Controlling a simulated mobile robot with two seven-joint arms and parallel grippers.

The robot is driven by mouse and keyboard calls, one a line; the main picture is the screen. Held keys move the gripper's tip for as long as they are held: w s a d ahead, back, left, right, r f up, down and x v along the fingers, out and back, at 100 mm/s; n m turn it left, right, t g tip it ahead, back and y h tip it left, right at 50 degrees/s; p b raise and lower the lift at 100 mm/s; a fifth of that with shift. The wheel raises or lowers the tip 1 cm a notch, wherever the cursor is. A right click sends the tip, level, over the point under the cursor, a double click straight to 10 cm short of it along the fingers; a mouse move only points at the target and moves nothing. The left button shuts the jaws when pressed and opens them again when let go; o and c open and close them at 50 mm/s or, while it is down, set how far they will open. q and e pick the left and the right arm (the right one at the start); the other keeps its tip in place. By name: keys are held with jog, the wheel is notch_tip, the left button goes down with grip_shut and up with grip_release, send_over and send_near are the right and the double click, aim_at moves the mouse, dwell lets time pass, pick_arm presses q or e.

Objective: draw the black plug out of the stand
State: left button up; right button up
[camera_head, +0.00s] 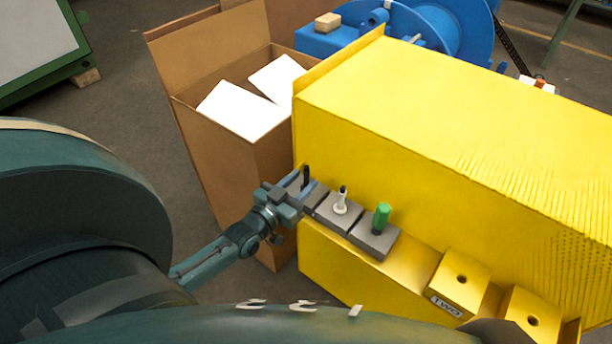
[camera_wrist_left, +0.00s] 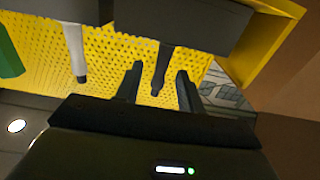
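The black plug (camera_head: 305,174) stands upright in the leftmost grey block of the stand (camera_head: 318,201), on the yellow ledge. My left gripper (camera_head: 304,190) is at this block, reaching in from the left. In the left wrist view the black plug (camera_wrist_left: 163,68) shows between the two fingers of my left gripper (camera_wrist_left: 160,80), with a visible gap on each side. The fingers are apart and do not appear to touch it. The plug's lower end is hidden in the block. My right gripper is not in view.
A white plug (camera_head: 341,200) and a green plug (camera_head: 381,217) stand in the neighbouring blocks to the right. Farther right are two yellow blocks with holes (camera_head: 458,283). A tall yellow wall (camera_head: 370,150) rises behind; an open cardboard box (camera_head: 270,155) stands to the left.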

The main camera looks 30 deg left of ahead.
pick_arm(q)
jog(key=shift+w+d, duration=0.1)
jog(key=shift+w, duration=1.2)
jog(key=shift+c, duration=0.2)
grip_shut()
